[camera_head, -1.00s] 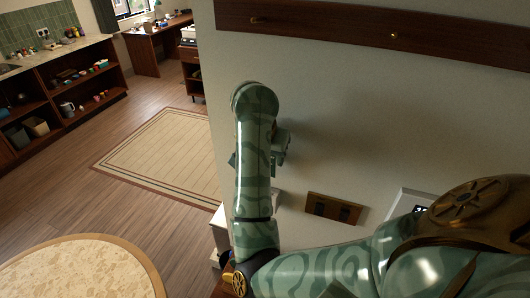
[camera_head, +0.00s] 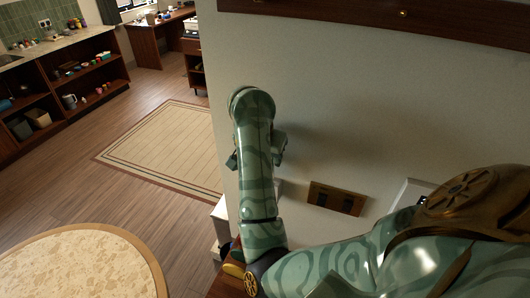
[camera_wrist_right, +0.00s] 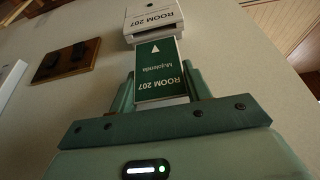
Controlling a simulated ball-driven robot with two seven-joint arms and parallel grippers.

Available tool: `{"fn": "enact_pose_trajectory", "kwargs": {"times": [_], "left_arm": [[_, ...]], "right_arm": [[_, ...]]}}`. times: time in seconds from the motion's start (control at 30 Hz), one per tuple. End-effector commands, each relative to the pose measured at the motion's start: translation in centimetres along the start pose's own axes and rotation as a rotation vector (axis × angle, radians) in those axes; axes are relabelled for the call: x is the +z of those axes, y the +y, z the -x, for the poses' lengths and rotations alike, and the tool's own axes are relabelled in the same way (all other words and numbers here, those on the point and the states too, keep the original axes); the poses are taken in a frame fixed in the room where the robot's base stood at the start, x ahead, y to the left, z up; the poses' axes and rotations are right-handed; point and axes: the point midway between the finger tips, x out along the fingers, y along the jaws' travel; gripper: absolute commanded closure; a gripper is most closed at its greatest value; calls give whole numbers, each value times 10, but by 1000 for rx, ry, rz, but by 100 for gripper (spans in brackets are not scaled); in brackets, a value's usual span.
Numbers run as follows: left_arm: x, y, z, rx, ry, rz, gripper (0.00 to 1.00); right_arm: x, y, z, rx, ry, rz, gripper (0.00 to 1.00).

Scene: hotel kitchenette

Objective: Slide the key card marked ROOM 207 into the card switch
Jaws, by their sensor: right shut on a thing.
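The key card (camera_wrist_right: 160,74) is green with a white lower edge, and reads ROOM 207 with an arrow toward its far end. My right gripper (camera_wrist_right: 162,90) is shut on it, one finger on each side. The card switch (camera_wrist_right: 153,17) is a white wall box marked ROOM 207, directly beyond the card in the wrist view. The card's far end is at the switch's near edge; I cannot tell whether it has entered the slot. In the head view my right arm hides the card and switch, and only part of the right gripper (camera_head: 279,150) shows. My left gripper is not in view.
A brown wall plate with two dark pieces (camera_wrist_right: 67,60) is left of the switch in the wrist view; it also shows in the head view (camera_head: 338,198). A wooden rail (camera_head: 350,12) runs along the wall. A round table (camera_head: 80,262) stands at lower left.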

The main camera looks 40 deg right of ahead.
Motion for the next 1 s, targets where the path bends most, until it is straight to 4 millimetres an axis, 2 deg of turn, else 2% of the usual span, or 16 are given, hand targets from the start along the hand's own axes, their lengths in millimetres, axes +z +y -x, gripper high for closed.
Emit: {"fn": "enact_pose_trajectory", "kwargs": {"times": [0.4,0.5,0.73,1.0], "left_arm": [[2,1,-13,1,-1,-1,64],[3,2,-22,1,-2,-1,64],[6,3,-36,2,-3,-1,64],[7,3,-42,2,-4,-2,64]], "right_arm": [[12,0,-30,2,2,2,73],[15,0,-36,-1,1,0,73],[19,0,-46,-1,1,0,73],[21,0,-50,0,0,-1,73]]}}
